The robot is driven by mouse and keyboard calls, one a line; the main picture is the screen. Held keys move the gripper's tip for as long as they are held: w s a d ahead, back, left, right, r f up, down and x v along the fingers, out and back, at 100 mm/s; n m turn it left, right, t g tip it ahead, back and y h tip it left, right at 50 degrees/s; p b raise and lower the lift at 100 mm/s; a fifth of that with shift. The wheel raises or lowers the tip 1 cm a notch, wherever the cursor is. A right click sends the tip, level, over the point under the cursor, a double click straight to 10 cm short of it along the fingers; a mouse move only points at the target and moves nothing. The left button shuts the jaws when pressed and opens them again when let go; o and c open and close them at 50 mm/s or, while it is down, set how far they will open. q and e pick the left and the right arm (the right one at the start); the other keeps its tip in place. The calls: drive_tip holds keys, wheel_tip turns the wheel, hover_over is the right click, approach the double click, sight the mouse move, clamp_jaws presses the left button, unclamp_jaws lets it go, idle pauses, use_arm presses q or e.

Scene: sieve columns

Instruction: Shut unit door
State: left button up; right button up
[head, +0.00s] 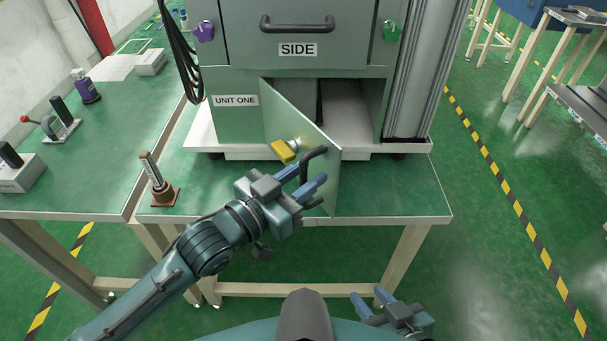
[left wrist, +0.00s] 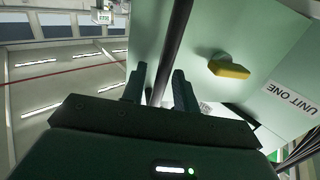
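The unit door (head: 300,125), a pale green panel, stands open, swung out toward me from the cabinet marked UNIT ONE (head: 235,100). Its outer face bears a yellow knob (head: 284,151) and a dark bar handle (head: 316,153) near its free edge. My left gripper (head: 305,181) is at the handle. In the left wrist view the dark handle bar (left wrist: 171,50) passes between the left gripper's fingers (left wrist: 159,88), with gaps on both sides, so they are open around it. The yellow knob (left wrist: 229,68) is to their right. My right gripper (head: 372,300) is open and empty, low in front of the table.
The cabinet opening (head: 345,110) shows partly behind the door. A small brown-based post (head: 160,190) stands on the green table (head: 395,200) to the left. A drawer marked SIDE (head: 297,49) is above. The table's front right is clear.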

use_arm(q)
clamp_jaws()
idle(0.4)
idle(0.4)
